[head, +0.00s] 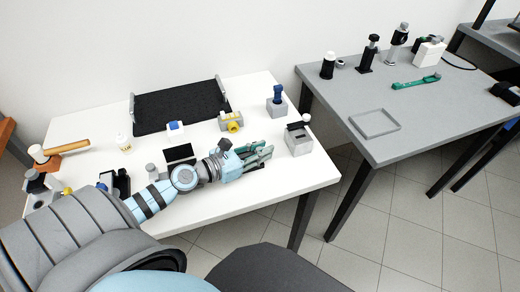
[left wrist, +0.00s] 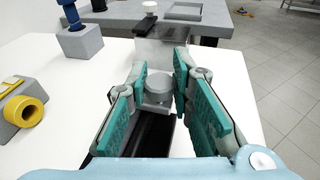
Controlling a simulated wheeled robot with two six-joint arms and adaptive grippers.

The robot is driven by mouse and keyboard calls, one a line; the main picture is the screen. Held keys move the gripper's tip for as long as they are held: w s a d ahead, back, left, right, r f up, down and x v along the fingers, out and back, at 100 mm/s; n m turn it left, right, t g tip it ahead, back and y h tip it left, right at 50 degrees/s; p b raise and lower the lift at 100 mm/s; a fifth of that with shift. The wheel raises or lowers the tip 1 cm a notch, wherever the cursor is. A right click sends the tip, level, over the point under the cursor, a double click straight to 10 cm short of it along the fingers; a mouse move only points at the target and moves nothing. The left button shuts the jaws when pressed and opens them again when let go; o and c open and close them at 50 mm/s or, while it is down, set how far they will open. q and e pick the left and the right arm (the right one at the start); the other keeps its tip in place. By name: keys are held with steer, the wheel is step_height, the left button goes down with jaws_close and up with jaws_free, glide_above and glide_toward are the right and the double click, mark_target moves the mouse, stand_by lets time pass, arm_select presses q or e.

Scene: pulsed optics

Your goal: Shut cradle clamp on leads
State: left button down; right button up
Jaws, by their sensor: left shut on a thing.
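A grey block (head: 299,143) with a black lever (head: 298,125) and a white knob (head: 306,117) stands near the white table's right end; it looks like the cradle clamp. In the left wrist view the block (left wrist: 162,50) is just beyond my fingertips, with its lever (left wrist: 146,22) on top. My left gripper (head: 264,153), with green finger pads, is shut on a grey round piece (left wrist: 158,86). The piece is in front of the block; I cannot tell whether they touch. I cannot make out the leads. My right gripper is not in view.
A grey block with a blue post (head: 277,100) and a block with a yellow ring (head: 234,126) stand behind my left gripper. A black mat (head: 180,107) lies at the back. A grey table (head: 440,110) with a shallow tray (head: 374,123) stands to the right, across a gap.

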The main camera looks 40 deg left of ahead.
arm_select(q)
steer(key=c, duration=1.4)
jaws_free()
steer(key=shift+f, duration=0.1)
